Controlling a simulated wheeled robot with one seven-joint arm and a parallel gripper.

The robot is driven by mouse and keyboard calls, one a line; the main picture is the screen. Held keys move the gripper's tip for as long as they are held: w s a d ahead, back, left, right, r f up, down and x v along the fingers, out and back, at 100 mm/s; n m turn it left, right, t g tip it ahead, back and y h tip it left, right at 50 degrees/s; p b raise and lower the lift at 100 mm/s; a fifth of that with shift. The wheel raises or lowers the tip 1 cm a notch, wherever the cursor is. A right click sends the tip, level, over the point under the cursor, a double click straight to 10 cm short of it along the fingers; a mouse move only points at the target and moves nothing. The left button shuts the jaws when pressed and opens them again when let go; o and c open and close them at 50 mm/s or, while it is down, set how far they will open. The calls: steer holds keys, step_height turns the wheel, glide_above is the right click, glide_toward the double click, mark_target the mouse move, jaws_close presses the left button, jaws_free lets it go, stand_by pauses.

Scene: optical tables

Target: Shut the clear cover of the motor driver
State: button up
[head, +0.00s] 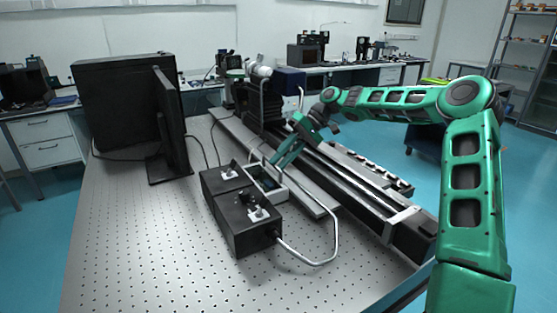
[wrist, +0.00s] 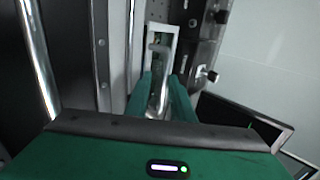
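The motor driver is a small white open-topped box (head: 266,186) on the optical table, beside the black boxes. A green circuit board shows inside it, and the white box also appears in the wrist view (wrist: 174,42), ahead of my fingertips. I cannot make out the clear cover or its angle for certain. My green gripper (head: 274,163) points down at the far end of the box, close to it; contact cannot be told. In the wrist view its two fingers (wrist: 160,78) stand apart, with a grey cable (wrist: 161,95) visible in the gap. Nothing is clearly held.
Two black boxes with switches (head: 240,205) stand left of the driver. A thick grey cable (head: 334,240) loops on the right. A long rail stage (head: 350,190) runs behind, under my arm. A monitor (head: 172,125) stands at the left. The front of the perforated table (head: 150,245) is clear.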

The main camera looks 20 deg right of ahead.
steer(key=shift+w, duration=0.1)
stand_by(0.6)
steer(key=shift+d+r, duration=0.1)
steer(key=shift+w+d+r, duration=0.1)
steer(key=shift+d+r, duration=0.1)
steer(key=v, duration=1)
steer(key=shift+a, duration=0.1)
